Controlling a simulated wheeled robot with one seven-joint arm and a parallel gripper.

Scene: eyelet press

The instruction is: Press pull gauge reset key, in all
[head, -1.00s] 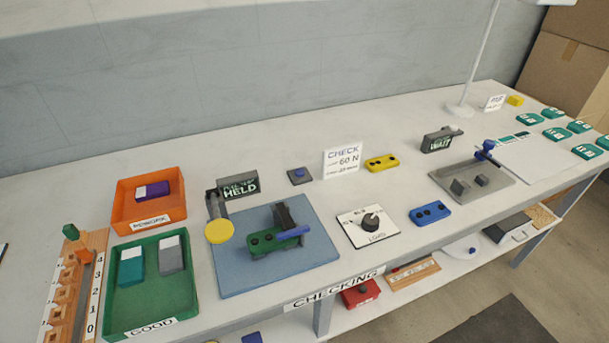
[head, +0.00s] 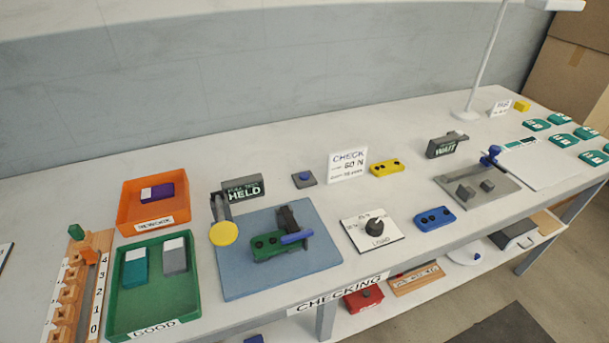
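The pull gauge display (head: 242,188) stands at the back of the blue mat and reads HELD in its lower line; its upper line is too small to read surely. A small dark grey block with a blue button (head: 304,176) sits on the bench between this display and the CHECK 60 N sign (head: 347,164). It looks like the reset key, but I see no label on it. A yellow disc (head: 223,233) is at the mat's left edge. On the blue mat (head: 255,285) is a green and dark fixture (head: 283,246) with a blue bar. My gripper is not in view.
An orange REWORK tray (head: 127,222) and a green GOOD tray (head: 185,310) hold boxes at left. A LOAD dial (head: 374,227), yellow block (head: 386,168), blue block (head: 434,218) and WAIT display (head: 446,146) stand rightward. Bench space behind the blue button is clear.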

